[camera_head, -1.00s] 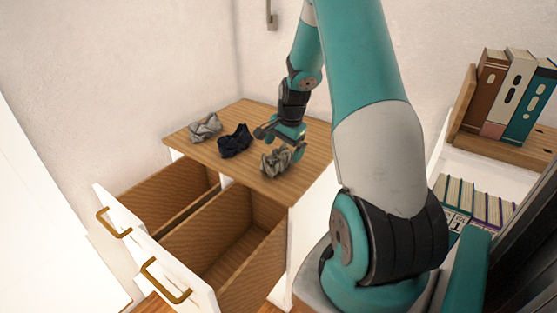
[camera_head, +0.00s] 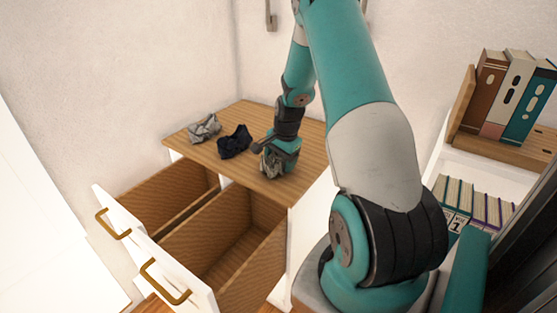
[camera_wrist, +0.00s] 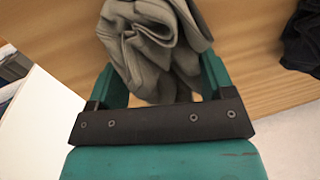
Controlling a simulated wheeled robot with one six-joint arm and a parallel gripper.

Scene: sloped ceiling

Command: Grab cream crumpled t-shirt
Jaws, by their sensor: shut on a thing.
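The cream crumpled t-shirt, greyish beige in the pictures, lies on the wooden dresser top (camera_head: 300,187). The t-shirt (camera_head: 270,165) is partly hidden behind my gripper in the head view. In the wrist view the t-shirt (camera_wrist: 155,45) sits between the two teal fingers. My gripper (camera_head: 278,160) points down over it and is shut on it; in the wrist view the gripper (camera_wrist: 158,85) has a finger on each side of the cloth. I cannot tell any gap between cloth and top.
A dark navy crumpled cloth (camera_head: 235,141) and a light grey one (camera_head: 204,128) lie to the left on the same top. Two open drawers (camera_head: 228,250) with brass handles stick out below. A shelf with books (camera_head: 510,95) stands at the right.

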